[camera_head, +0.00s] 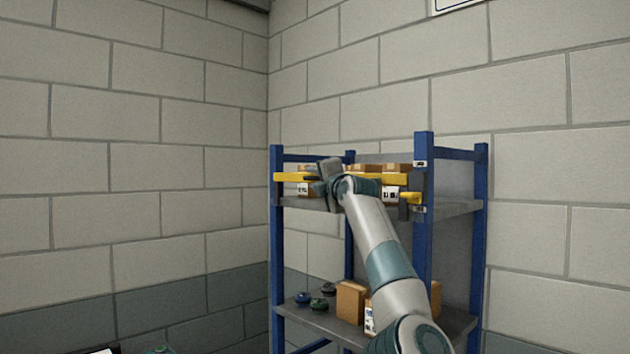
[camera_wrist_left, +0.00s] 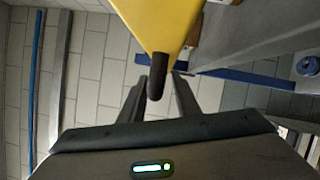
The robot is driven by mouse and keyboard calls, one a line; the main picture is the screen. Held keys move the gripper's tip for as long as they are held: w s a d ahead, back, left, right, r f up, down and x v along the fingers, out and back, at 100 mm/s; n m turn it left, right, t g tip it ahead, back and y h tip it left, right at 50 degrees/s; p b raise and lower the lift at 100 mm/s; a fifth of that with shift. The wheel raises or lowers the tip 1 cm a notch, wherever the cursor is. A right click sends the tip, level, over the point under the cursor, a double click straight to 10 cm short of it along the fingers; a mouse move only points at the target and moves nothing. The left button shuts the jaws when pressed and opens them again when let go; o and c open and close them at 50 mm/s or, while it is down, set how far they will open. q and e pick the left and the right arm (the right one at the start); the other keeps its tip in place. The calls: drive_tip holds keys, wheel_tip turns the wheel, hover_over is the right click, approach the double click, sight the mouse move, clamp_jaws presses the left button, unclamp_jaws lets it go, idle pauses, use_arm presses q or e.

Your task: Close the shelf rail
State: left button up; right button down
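The yellow shelf rail (camera_head: 293,177) runs across the front of the upper shelf of a blue-posted rack (camera_head: 276,240). In the head view its left end shows at the left front post. A lower yellow piece (camera_head: 413,198) and dark brackets show by the right front post. My left gripper (camera_head: 328,171) is at the rail, left of its middle. In the left wrist view, the yellow rail (camera_wrist_left: 160,22) carries a black knob (camera_wrist_left: 157,75). My left fingers (camera_wrist_left: 160,85) are apart on either side of the knob, with gaps showing. My right gripper is not in view.
Boxes (camera_head: 396,169) stand on the upper shelf behind the rail. Block walls stand behind and to the left of the rack. My arm hides part of the rack.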

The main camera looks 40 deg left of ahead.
use_arm(q)
drive_tip(key=shift+s+d+f+b, duration=0.2)
drive_tip(key=shift+d+b, duration=0.2)
drive_tip(key=shift+d, duration=0.05)
drive_tip(key=b+v, duration=0.4)
drive_tip(key=v, duration=0.2)
drive_tip(key=shift+s+d, duration=0.1)
drive_tip(key=shift+d, duration=0.1)
